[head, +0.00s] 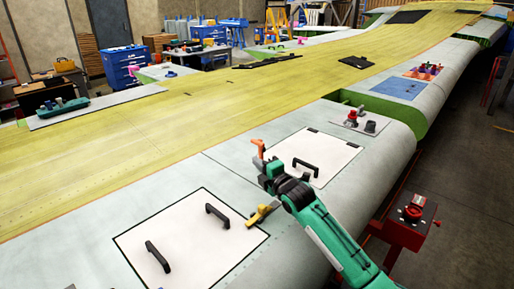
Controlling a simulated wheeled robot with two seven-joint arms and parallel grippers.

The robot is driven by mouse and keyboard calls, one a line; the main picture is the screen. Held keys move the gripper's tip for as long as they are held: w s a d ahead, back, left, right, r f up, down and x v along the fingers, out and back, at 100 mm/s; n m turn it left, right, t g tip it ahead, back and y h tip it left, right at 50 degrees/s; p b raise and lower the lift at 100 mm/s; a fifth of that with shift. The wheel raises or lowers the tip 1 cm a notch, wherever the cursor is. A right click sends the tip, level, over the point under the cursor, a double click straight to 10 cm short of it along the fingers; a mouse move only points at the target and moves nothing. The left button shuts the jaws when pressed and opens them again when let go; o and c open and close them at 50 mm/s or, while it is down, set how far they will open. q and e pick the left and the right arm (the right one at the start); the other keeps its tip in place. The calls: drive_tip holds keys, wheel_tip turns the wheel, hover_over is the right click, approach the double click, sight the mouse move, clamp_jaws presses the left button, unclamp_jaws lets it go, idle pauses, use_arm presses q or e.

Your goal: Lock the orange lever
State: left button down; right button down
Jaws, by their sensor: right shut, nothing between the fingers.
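The orange lever (258,147) stands at the left corner of the farther white hatch panel (325,160) on the wing. My right arm reaches in from the bottom right, and my right gripper (265,177) is just below the lever in the picture. It is shut with nothing held. It covers the lower end of the lever, so I cannot tell whether they touch. A yellow lever (262,213) lies at the right edge of the nearer white hatch panel (185,255), just below my wrist. My left gripper is not in view.
Black handles (217,215) rise from the panels. A small tray with red and dark parts (366,122) sits farther along the wing. A red stand (405,225) is off the wing's right edge. The grey skin left of the panels is clear.

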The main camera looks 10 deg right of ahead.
sight(260, 152)
drive_tip(key=w+d+p, duration=0.1)
drive_tip(key=w+p, duration=0.2)
drive_tip(key=w, duration=0.4)
drive_tip(key=shift+w+d+r, duration=0.15)
drive_tip(key=shift+w+r, duration=0.1)
drive_tip(key=shift+w, duration=0.15)
